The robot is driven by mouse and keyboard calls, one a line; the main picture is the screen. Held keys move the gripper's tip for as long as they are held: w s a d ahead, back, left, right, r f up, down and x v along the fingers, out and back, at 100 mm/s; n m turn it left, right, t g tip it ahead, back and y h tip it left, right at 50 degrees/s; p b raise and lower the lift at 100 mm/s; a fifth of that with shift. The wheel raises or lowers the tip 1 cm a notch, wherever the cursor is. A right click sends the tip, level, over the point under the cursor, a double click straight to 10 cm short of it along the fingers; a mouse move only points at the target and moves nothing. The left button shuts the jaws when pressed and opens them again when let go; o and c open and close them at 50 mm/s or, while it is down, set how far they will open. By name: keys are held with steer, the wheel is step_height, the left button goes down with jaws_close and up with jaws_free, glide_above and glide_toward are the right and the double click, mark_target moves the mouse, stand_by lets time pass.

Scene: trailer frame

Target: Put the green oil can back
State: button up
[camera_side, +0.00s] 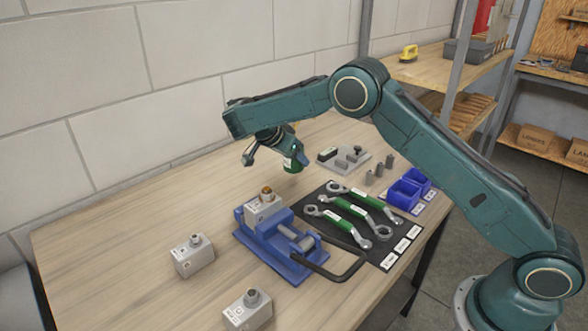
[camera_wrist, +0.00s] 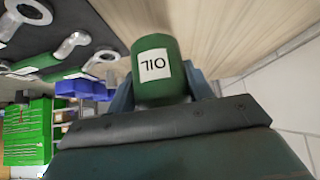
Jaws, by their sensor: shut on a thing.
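The green oil can (camera_side: 291,165) is in my gripper (camera_side: 279,150), near the back of the wooden table by the wall. In the wrist view the can (camera_wrist: 157,88) stands out between the blue-grey fingers, and its white label reading OIL appears upside down. My gripper is shut around the can's body. Part of the can is hidden by the gripper in the side view. I cannot tell whether the can's base touches the table.
A blue vise (camera_side: 270,250) holds a grey block with a brass fitting. Two similar blocks (camera_side: 194,257) stand at the front left. Green-handled wrenches lie on a dark mat (camera_side: 330,215). A grey tray (camera_side: 343,158) and blue bins (camera_side: 404,195) stand right of the can. The table's left is clear.

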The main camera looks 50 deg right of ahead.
mark_target(293, 171)
steer(key=shift+f, duration=2.6)
steer(key=o, duration=1)
steer(key=shift+f, duration=0.15)
steer(key=shift+c, duration=0.2)
steer(key=shift+v, duration=3.9)
steer(key=shift+d, duration=0.1)
